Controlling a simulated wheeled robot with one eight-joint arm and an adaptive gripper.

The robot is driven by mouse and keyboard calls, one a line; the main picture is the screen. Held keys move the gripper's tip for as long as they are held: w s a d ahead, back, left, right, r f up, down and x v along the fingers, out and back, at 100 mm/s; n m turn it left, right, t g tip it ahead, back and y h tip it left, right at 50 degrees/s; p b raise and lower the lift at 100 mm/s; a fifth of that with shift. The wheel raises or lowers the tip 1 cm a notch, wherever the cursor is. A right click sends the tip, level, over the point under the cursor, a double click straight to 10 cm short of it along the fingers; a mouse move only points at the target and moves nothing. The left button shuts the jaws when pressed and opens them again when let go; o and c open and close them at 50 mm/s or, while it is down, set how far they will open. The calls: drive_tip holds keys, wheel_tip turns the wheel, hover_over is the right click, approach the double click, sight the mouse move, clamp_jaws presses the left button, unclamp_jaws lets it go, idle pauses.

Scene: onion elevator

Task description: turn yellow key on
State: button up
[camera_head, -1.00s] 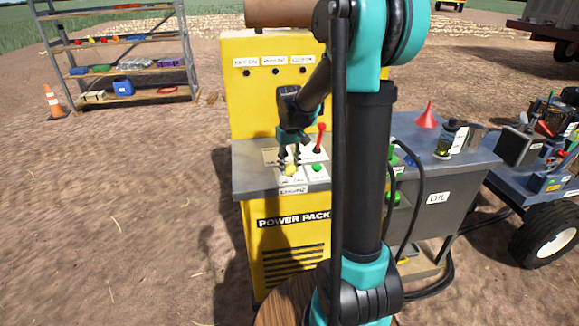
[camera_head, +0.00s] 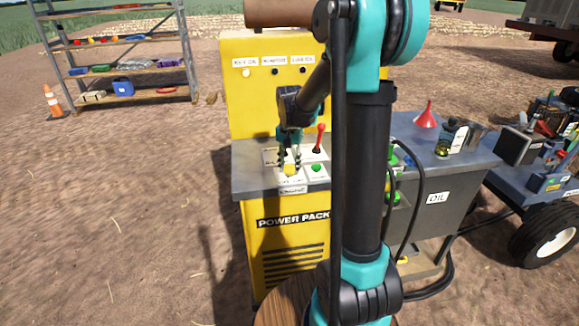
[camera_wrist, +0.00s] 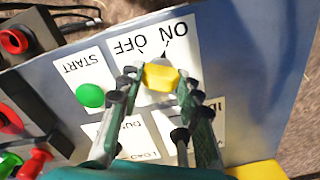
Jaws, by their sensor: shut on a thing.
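The yellow key (camera_wrist: 160,77) sits on a white plate marked ON and OFF, on the panel top of the yellow power pack (camera_head: 290,222). In the head view the key (camera_head: 289,171) shows just below my gripper (camera_head: 290,160). My gripper (camera_wrist: 157,82) is shut on the key, with one fingertip on each side of it in the wrist view. A dark pointer shows at the key's far side, by the ON and OFF lettering. The KEY ON lamp (camera_head: 246,73) on the back panel looks bright; the two lamps beside it are dark.
A green START button (camera_wrist: 90,95) is close beside the key. A red-handled lever (camera_head: 320,138) stands just behind the button. An OIL cabinet (camera_head: 437,198) with a red funnel (camera_head: 427,115) is on the right. A shelf rack (camera_head: 118,60) stands far left.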

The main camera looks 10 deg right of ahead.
sight(290, 165)
drive_tip(key=shift+m, duration=0.3)
drive_tip(key=o, duration=1.2)
drive_tip(key=shift+c, duration=0.2)
wheel_tip(290, 165, up, 12)
